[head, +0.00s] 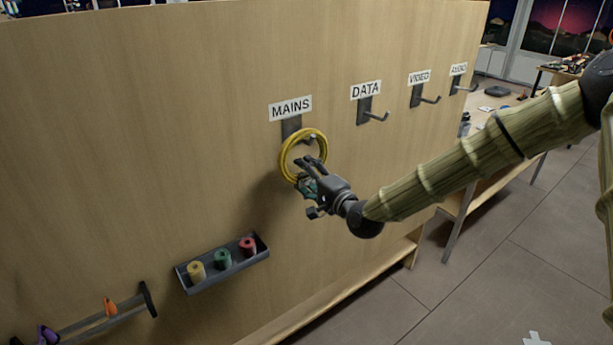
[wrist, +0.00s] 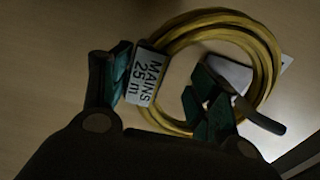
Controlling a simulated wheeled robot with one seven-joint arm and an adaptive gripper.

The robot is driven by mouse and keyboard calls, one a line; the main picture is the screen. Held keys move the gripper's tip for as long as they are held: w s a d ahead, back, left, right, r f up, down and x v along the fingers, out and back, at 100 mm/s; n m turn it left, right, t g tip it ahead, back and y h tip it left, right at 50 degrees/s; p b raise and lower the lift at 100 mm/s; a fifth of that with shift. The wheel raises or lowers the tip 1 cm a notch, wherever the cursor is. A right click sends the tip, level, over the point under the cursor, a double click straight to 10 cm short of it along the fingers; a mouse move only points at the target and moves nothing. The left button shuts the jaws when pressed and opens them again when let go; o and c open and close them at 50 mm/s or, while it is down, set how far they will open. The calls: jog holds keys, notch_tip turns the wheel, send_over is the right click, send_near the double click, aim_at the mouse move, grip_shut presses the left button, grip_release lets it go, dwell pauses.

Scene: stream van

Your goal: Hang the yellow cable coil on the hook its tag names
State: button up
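The yellow cable coil (head: 284,160) is at the MAINS hook (head: 291,127) on the wooden panel. In the wrist view, the hook's dark peg (wrist: 262,117) passes through the ring and crosses in front of the coil (wrist: 268,55); whether the coil's weight rests on it I cannot tell. The coil's white tag (wrist: 146,76) reads "MAINS 25 m". My gripper (head: 306,173) is at the coil's lower part. In the wrist view, my gripper's fingers (wrist: 160,100) are spread apart, one outside the ring beside the tag, the other over the ring's inside.
Hooks under DATA (head: 374,114), VIDEO (head: 427,98) and AUDIO (head: 464,87) signs are empty, to the right. A grey tray (head: 206,284) with three tape rolls is fixed low on the panel. A rail (head: 105,323) with tools is lower left.

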jog(key=shift+s+d+f, duration=0.1)
jog(key=shift+s, duration=0.05)
jog(key=v, duration=1.9)
jog(key=shift+s+d, duration=0.25)
dwell(0.5)
jog(key=s+f+n+g+h+b, duration=0.15)
jog(key=s+f+g, duration=0.35)
jog(key=f, duration=1)
jog(key=s+f+n+g+h+b, duration=0.1)
jog(key=s+f+n+g+h, duration=0.15)
jog(key=s+f, duration=0.8)
jog(key=s+d+f+n+g+h+b, duration=0.1)
jog(key=s+d+f+n+g+h, duration=0.2)
jog(key=s+f, duration=0.7)
jog(key=s+d+f+n+g+h+b, duration=0.1)
jog(key=s+d+f+n+g+h, duration=0.2)
jog(key=s+d+f, duration=0.4)
jog(key=s+f+g, duration=0.1)
jog(key=s+f, duration=0.2)
jog(key=f, duration=0.3)
jog(key=shift+d+h+b, duration=0.3)
jog(key=shift+d, duration=0.05)
